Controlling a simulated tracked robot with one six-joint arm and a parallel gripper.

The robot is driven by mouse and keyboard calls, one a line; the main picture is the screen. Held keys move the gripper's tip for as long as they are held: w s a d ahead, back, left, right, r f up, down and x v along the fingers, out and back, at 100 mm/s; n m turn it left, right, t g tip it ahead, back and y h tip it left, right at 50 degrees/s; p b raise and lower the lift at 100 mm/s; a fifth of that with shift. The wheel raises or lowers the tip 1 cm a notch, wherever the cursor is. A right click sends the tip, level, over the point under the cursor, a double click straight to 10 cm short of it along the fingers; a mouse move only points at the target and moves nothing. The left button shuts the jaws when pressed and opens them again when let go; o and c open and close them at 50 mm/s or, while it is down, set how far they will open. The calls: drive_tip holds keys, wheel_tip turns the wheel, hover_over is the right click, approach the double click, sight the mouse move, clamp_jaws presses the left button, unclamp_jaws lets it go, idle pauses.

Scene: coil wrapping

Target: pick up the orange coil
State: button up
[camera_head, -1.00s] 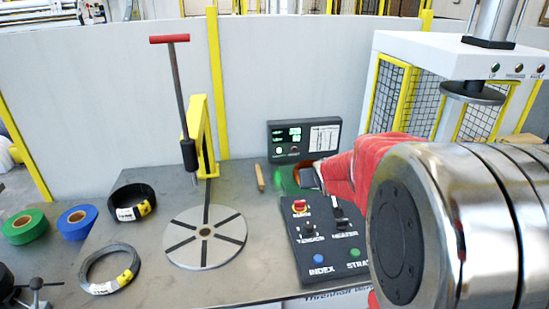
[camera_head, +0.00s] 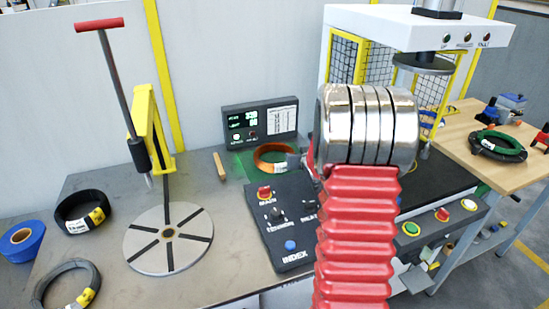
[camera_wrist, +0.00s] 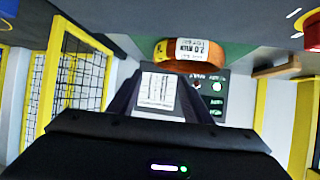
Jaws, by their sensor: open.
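The orange coil (camera_head: 264,162) lies on the workbench in the head view, on a green-lit patch in front of the display panel. A white label faces out on the coil in the wrist view (camera_wrist: 168,52), where it appears upper middle, just beyond the fingertips. My gripper (camera_wrist: 162,75) is open, with nothing between its fingers; the panel's white sheet shows behind the gap. In the head view the gripper is mostly hidden behind my red-sleeved arm, close to the coil's right side.
The control box (camera_head: 277,213) stands in front of the coil. The display panel (camera_head: 260,121) is behind it and a small wooden piece (camera_head: 219,166) lies to its left. A round turntable (camera_head: 155,250), a black coil (camera_head: 70,222) and a grey coil (camera_head: 48,280) are further left. A press (camera_head: 405,27) stands at right.

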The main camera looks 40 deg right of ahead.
sight(292, 152)
drive_tip(key=shift+w+d+f, duration=0.1)
drive_tip(key=x, duration=0.8)
drive_tip(key=shift+w+f, duration=0.1)
drive_tip(key=shift+w, duration=0.1)
idle(0.3)
drive_tip(key=shift+x, duration=2.5)
drive_tip(key=shift+d, duration=0.2)
drive_tip(key=shift+c, duration=0.2)
clamp_jaws()
